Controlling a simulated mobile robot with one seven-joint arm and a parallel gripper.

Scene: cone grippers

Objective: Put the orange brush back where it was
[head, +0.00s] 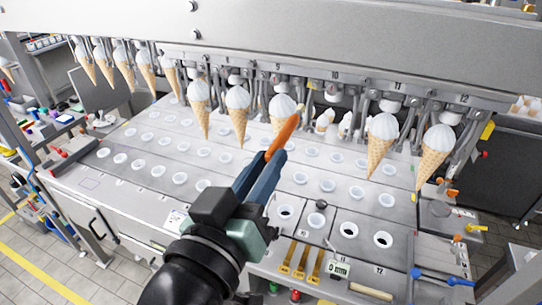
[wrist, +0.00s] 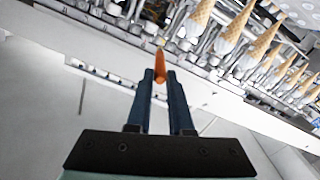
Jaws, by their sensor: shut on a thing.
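My gripper (head: 263,172) reaches up over the middle of the machine's white-holed plate. It is shut on the orange brush (head: 284,136), which sticks out forward and up past the fingertips towards the row of hanging cones. In the wrist view the orange brush (wrist: 160,64) shows between the two dark blue fingers of my gripper (wrist: 160,80), pointing away.
Several ice cream cones (head: 383,146) hang from metal grippers under the grey beam (head: 330,45). Yellow tools (head: 302,262), a wooden block (head: 371,291) and a blue tool (head: 440,278) lie at the front right. A side bench (head: 45,130) with coloured items stands left.

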